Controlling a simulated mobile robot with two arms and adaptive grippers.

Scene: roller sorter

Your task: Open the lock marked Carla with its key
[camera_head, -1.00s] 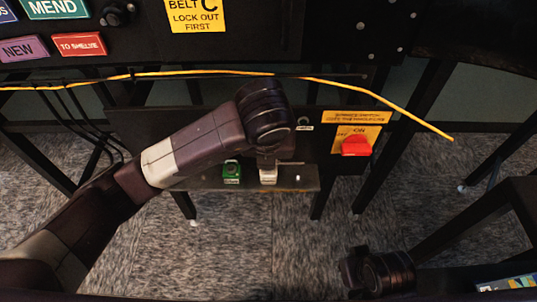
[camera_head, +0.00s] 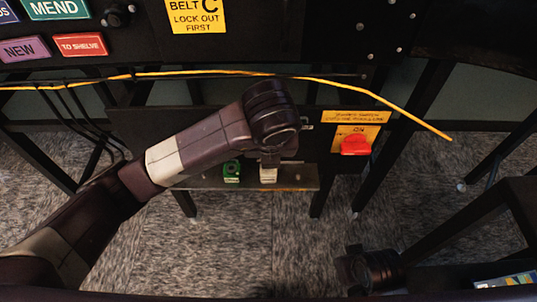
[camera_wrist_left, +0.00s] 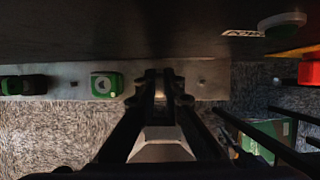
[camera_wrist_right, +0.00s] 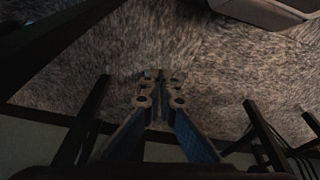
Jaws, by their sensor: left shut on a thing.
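My left gripper (camera_head: 268,160) points down over a narrow shelf (camera_head: 215,184) under the machine and is shut on a small white block (camera_head: 268,175). In the left wrist view the left fingertips (camera_wrist_left: 160,82) hide most of the block. Whether it is a lock or a key is hard to tell, and its marking is not legible. A green lock-like block (camera_head: 231,172) stands to its left, also seen in the left wrist view (camera_wrist_left: 106,86). I cannot read the name Carla anywhere. My right gripper (camera_wrist_right: 157,76) is shut and empty, low at the right.
A red switch handle (camera_head: 355,146) on a yellow plate (camera_head: 357,117) is right of the shelf. A yellow cable (camera_head: 230,73) runs across above my left arm. A dark green block (camera_wrist_left: 23,85) lies at the shelf's left end. Black legs (camera_head: 325,190) stand around.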

